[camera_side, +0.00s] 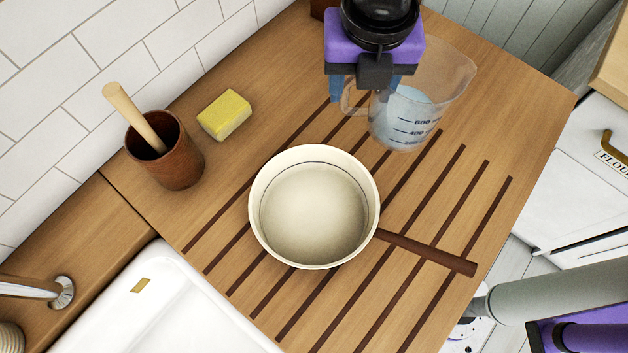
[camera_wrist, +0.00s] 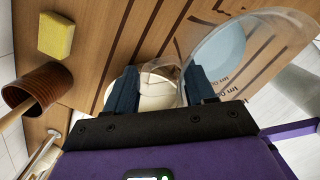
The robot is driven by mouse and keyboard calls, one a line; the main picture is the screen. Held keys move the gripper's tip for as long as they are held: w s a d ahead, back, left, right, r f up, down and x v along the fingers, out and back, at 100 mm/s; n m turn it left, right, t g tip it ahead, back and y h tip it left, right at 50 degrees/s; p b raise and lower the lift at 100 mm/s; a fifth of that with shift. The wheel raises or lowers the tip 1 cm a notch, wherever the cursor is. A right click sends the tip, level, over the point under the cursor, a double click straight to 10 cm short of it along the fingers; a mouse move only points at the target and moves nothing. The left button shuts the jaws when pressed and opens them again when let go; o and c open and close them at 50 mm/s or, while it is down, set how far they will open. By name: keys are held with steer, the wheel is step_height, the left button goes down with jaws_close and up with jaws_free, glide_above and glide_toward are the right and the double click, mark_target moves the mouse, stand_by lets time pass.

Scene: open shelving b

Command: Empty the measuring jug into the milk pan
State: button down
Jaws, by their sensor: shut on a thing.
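The clear measuring jug (camera_side: 440,82) has dark blue scale marks and holds a pale bluish liquid. My gripper (camera_side: 362,90) is shut on the jug's handle, at the jug's left side. In the wrist view, the handle lies between the blue fingers of my gripper (camera_wrist: 161,82), and the jug (camera_wrist: 262,45) is to their right. The jug looks close to upright; its height above the counter is hard to judge. The cream milk pan (camera_side: 313,207) stands below and left of the jug, its brown handle pointing right. No liquid shows in it. In the wrist view, the pan (camera_wrist: 155,100) is partly hidden.
A brown cup (camera_side: 172,160) with a wooden utensil stands left of the pan, beside a yellow sponge (camera_side: 224,114). A white sink (camera_side: 170,305) and tap (camera_side: 40,289) are at lower left. The grooved wooden counter (camera_side: 510,115) is bare right of the jug.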

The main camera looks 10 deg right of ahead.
steer(key=s+a+r+n+y, duration=0.1)
steer(key=s+a+n, duration=0.3)
steer(key=s+n, duration=0.5)
steer(key=s+a+r+n, duration=0.1)
steer(key=s+a+n, duration=0.3)
steer(key=s, duration=0.8)
steer(key=s+d+f+n+g, duration=0.1)
steer(key=s+f+n, duration=0.2)
steer(key=s, duration=1)
steer(key=n, duration=0.3)
steer(key=shift+s+d+y, duration=0.15)
steer(key=shift+d+y, duration=0.1)
steer(key=shift+y, duration=0.05)
steer(key=shift+g, duration=0.3)
steer(key=w+r+g, duration=1.1)
steer(key=r+g, duration=0.1)
steer(key=r, duration=0.1)
steer(key=shift+w+a+m, duration=0.15)
steer(key=shift+w+m, duration=0.05)
steer(key=shift+m, duration=0.2)
steer(key=shift+r, duration=0.1)
steer(key=shift+w+r+g, duration=0.55)
steer(key=shift+w+g, duration=0.3)
steer(key=shift+g, duration=0.25)
